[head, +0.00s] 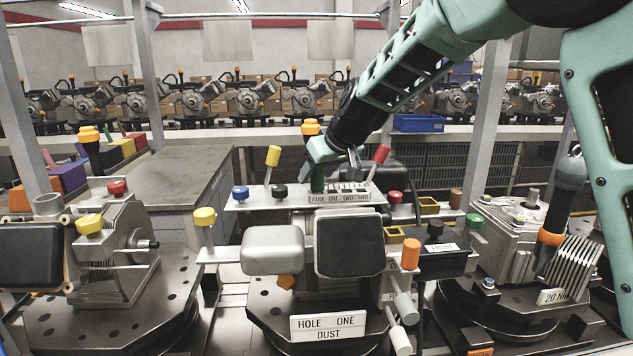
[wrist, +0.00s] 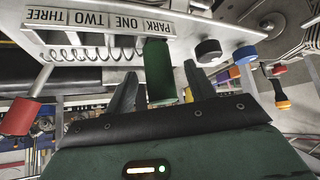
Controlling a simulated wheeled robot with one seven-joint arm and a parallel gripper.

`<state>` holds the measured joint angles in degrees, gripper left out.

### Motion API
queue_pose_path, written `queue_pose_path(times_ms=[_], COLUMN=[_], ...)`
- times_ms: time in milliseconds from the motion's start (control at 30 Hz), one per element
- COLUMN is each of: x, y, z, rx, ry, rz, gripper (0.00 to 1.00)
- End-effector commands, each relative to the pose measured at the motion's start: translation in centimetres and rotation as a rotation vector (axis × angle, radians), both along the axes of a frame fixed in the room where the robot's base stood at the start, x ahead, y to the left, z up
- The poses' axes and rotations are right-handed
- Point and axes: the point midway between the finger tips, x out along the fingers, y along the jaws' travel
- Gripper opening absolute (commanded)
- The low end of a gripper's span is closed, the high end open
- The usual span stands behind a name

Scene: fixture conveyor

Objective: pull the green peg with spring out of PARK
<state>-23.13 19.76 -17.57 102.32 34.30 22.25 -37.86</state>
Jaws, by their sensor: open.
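The green peg (wrist: 158,72) stands by the PARK end of the label strip (wrist: 98,22) in the wrist view. In the head view the green peg (head: 317,181) is partly covered by my gripper (head: 338,163), and the strip (head: 340,198) reads PARK, ONE, TWO, THREE. My gripper (wrist: 162,88) is open, with one finger on each side of the green peg and visible gaps between. A silvery, wavy coil-like line (wrist: 90,54) runs along the slot beside the strip; I cannot tell whether it is the peg's spring.
A red-tipped lever (wrist: 22,116) stands near THREE; it also shows in the head view (head: 381,154). A black knob (wrist: 208,52) and a blue knob (wrist: 244,54) sit beyond PARK. A yellow-tipped lever (head: 273,157) rises close left of my gripper.

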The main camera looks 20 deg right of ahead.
Motion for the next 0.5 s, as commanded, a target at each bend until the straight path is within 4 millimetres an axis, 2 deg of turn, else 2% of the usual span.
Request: queue_pose_path(times_ms=[33,200,500], x=[0.0,-0.02,0.0], y=[0.01,0.01,0.01], z=[0.01,0.02,0.25], rx=[0.0,0.0,0.0], ry=[0.0,0.0,-0.001], rz=[0.0,0.0,0.0], gripper=[0.49,0.02,0.0])
